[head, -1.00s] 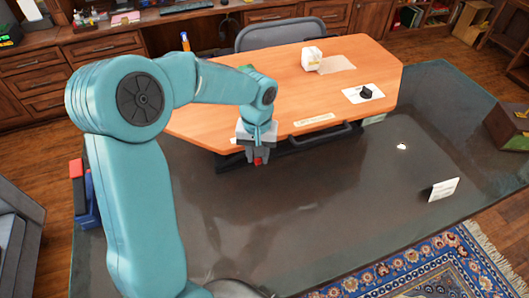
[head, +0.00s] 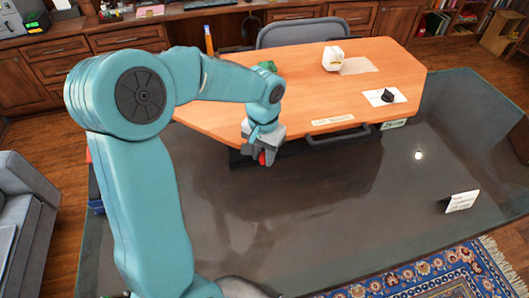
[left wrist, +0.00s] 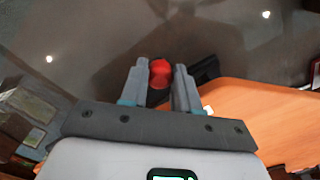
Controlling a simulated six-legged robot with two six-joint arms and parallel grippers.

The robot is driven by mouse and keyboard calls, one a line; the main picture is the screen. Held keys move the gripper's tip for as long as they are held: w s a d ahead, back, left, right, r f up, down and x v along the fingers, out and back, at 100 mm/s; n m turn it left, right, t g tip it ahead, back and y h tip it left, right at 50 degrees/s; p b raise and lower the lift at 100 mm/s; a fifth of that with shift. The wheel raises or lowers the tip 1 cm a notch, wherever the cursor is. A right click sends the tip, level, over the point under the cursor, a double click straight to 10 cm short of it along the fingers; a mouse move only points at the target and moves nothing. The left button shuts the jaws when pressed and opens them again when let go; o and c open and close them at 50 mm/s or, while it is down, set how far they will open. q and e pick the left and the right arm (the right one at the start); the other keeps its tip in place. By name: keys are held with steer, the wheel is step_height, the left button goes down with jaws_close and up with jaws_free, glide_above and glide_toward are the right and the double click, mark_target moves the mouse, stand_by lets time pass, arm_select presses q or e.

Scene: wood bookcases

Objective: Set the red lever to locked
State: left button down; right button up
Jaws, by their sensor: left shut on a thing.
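The red lever (head: 262,158) shows as a small red end at the front edge of the wooden desk (head: 310,85). My left gripper (head: 263,154) is shut on it, just below the desk edge. In the left wrist view the red knob (left wrist: 160,72) sits between the two grey fingertips, with a dark part (left wrist: 204,70) beside it at the desk. The rest of the lever is hidden by the gripper, and I cannot read any locked mark. My right gripper is not in view.
On the desk are a white box (head: 333,58), a black knob on a white card (head: 387,97) and a green object (head: 268,66). A dark handle (head: 337,137) runs along the front edge. A grey chair is behind.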

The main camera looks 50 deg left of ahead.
arm_select(q)
steer(key=shift+w+a, duration=0.1)
steer(key=c, duration=0.8)
jaws_free()
steer(key=shift+a, duration=0.1)
steer(key=shift+r, duration=0.15)
step_height(320, 180, up, 16)
